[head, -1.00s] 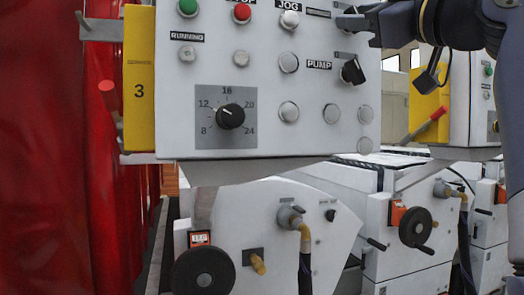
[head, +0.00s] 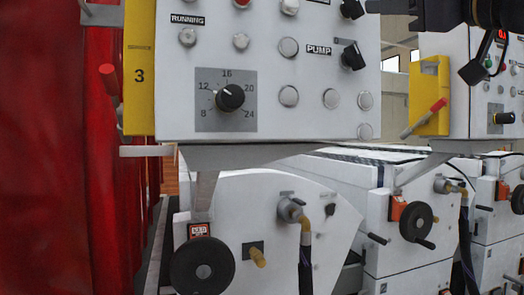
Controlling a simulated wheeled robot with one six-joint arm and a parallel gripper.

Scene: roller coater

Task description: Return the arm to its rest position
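My gripper (head: 376,6) is at the top edge of the head view, right of centre, and partly cut off by the frame. It is dark grey and points left, beside the upper right part of the white control panel (head: 270,122). No held object shows. Its fingertips are too cut off to tell whether they are open or shut. My dark wrist runs right along the top edge. A small dark part (head: 475,72) hangs below it on a loop and seems to belong to my arm.
The panel has a dial (head: 230,97), a black PUMP knob (head: 352,57) and several buttons. A yellow plate (head: 139,68) is at its left. Red curtain-like covers (head: 45,150) stand left. White machine units with handwheels (head: 202,265) are below; a second panel (head: 460,85) stands right.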

